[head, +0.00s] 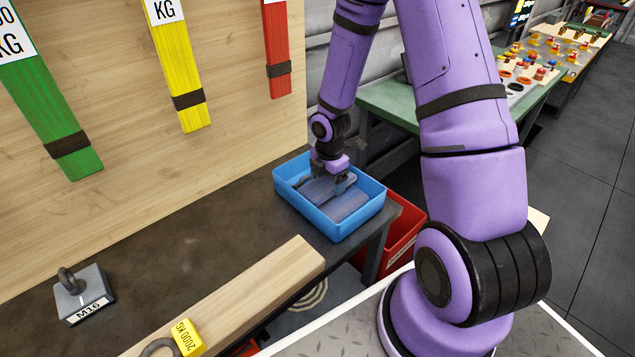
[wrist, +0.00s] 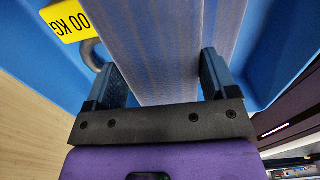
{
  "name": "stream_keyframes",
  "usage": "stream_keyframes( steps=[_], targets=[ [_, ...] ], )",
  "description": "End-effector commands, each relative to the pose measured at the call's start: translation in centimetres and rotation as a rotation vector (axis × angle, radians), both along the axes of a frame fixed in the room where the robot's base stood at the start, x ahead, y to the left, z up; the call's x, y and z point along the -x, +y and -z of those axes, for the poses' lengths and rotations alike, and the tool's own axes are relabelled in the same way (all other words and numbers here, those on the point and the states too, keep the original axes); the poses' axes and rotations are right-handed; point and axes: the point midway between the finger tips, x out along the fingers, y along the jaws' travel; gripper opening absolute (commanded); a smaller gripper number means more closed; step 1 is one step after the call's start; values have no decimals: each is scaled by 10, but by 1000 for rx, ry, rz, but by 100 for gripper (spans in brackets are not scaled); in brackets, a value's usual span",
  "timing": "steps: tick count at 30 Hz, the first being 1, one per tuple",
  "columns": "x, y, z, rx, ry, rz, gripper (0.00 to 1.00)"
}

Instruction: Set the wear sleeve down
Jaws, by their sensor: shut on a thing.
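The wear sleeve (wrist: 150,50) is a long grey-blue woven piece with brownish streaks, seen close up in the wrist view. My gripper (wrist: 165,80) is shut on it, one finger against each side. In the head view my gripper (head: 335,182) points down into a blue bin (head: 281,185) at the table's right end. Grey-blue pieces (head: 348,204) lie inside the bin below and beside my fingers. I cannot tell whether the held sleeve touches the bin floor. Its far end is cut off in the wrist view.
A wooden beam (head: 240,295) lies along the table's front edge, with a yellow 2000 KG tag (head: 186,337) at its near end. An M16 eye bolt block (head: 83,293) stands at left. A red bin (head: 405,228) sits below the table's right end.

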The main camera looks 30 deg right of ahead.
Motion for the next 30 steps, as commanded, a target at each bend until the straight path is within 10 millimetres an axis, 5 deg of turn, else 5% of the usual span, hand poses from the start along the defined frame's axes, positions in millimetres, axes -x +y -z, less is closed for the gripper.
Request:
stream_keyframes(
  steps=[17,18,20,30],
  targets=[
    [0,-2,10,0,0,1,54],
    [0,-2,9,0,-1,1,88],
    [0,-2,9,0,-1,1,100],
    [0,-3,3,0,-3,1,100]
  ],
)
